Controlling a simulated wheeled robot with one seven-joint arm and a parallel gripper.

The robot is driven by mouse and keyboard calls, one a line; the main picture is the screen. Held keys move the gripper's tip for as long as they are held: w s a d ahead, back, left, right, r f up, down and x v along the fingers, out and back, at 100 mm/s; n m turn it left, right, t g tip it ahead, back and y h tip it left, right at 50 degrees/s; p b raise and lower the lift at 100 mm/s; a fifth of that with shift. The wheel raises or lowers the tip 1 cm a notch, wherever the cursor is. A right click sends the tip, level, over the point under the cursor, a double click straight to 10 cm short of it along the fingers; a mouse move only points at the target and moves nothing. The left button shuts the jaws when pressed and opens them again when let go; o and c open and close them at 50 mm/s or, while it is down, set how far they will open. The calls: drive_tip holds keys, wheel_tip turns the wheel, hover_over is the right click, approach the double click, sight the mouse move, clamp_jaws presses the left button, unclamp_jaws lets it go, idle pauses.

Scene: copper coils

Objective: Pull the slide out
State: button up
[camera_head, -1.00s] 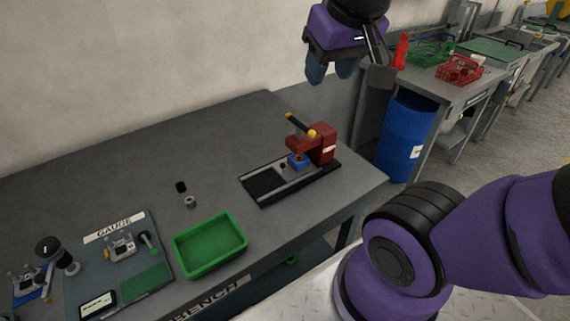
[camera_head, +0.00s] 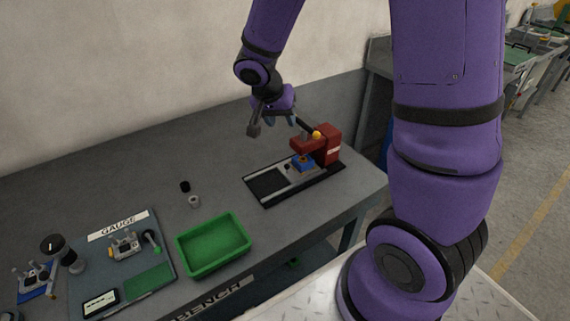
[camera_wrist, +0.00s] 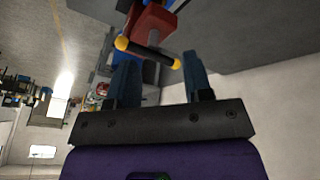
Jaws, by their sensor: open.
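A small red press (camera_head: 329,143) stands at the right end of the grey bench, on a dark base with a slide track (camera_head: 267,184) running to its left. A blue block (camera_head: 303,163) sits under the red head, on the slide. The press has a black lever with yellow ends (camera_head: 316,135); it also shows in the wrist view (camera_wrist: 148,52). My gripper (camera_head: 283,120) hangs above and behind the press, to the left of its lever. In the wrist view its two blue fingers (camera_wrist: 161,84) are apart with nothing held between them.
A green tray (camera_head: 213,245) stands at the bench front. A gauge board (camera_head: 120,255) with fixtures lies at the left. A small black piece (camera_head: 185,186) and a grey ring (camera_head: 194,201) lie mid-bench. The wall is close behind; the back left bench is clear.

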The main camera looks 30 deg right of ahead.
drive_tip(key=m, duration=0.2)
approach(286, 165)
drive_tip(key=x, duration=0.9)
clamp_jaws()
